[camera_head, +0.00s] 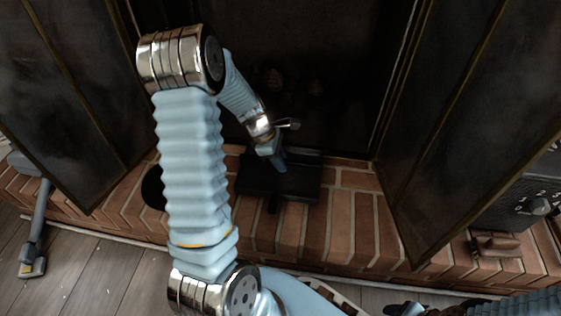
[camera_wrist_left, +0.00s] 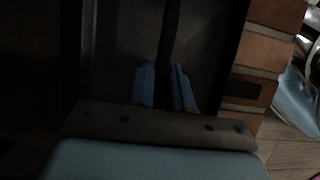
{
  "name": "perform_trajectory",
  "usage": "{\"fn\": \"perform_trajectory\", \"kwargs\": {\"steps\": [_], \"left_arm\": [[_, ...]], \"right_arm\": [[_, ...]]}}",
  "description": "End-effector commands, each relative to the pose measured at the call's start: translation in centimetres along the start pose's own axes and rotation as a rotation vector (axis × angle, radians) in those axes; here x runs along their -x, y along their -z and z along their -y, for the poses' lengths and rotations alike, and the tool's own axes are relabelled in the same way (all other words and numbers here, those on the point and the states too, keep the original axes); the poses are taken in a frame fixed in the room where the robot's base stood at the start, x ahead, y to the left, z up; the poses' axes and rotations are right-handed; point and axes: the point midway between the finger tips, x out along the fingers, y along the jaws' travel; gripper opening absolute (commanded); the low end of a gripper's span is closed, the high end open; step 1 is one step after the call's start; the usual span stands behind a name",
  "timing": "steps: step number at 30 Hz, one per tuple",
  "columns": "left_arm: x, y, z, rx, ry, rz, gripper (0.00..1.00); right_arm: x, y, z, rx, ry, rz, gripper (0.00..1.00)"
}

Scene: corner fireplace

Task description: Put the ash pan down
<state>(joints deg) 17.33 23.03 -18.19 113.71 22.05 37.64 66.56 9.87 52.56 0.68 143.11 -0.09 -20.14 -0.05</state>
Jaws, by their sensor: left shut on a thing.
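The ash pan (camera_head: 306,183) is a black, shallow rectangular tray at the mouth of the fireplace, over the brick hearth. In the left wrist view, the two blue fingers (camera_wrist_left: 165,88) stand on either side of a dark bar (camera_wrist_left: 170,40) across the pan (camera_wrist_left: 207,42). I cannot tell whether the pan's underside touches the bricks. My right arm shows only at the bottom right edge; its gripper's state is unclear.
Dark fireplace doors stand open at left (camera_head: 62,95) and right (camera_head: 470,110). The brick hearth (camera_head: 350,225) has free room in front and right of the pan. A grey box with numbers (camera_head: 522,207) and a small brown object (camera_head: 495,244) are at right. A grey tool (camera_head: 37,232) leans at left.

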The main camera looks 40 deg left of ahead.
Motion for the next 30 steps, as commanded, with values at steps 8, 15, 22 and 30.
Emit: {"fn": "perform_trajectory", "kwargs": {"steps": [8,15,22,30], "left_arm": [[-0.2,0.1,0.0,0.001,0.001,0.0,0.32],[-0.2,0.1,0.0,0.001,0.001,0.0,0.45],[0.8,-0.1,0.0,0.001,-0.001,0.0,0.45],[6.8,-0.2,-0.1,0.001,-0.004,0.0,0.45]], "right_arm": [[-0.1,0.0,0.0,0.0,0.0,0.0,0.59],[-0.1,0.0,0.0,0.0,0.0,0.0,0.59],[0.4,0.0,0.1,0.0,0.0,0.001,0.59],[2.3,-0.1,0.9,0.001,0.001,0.006,0.59]]}}
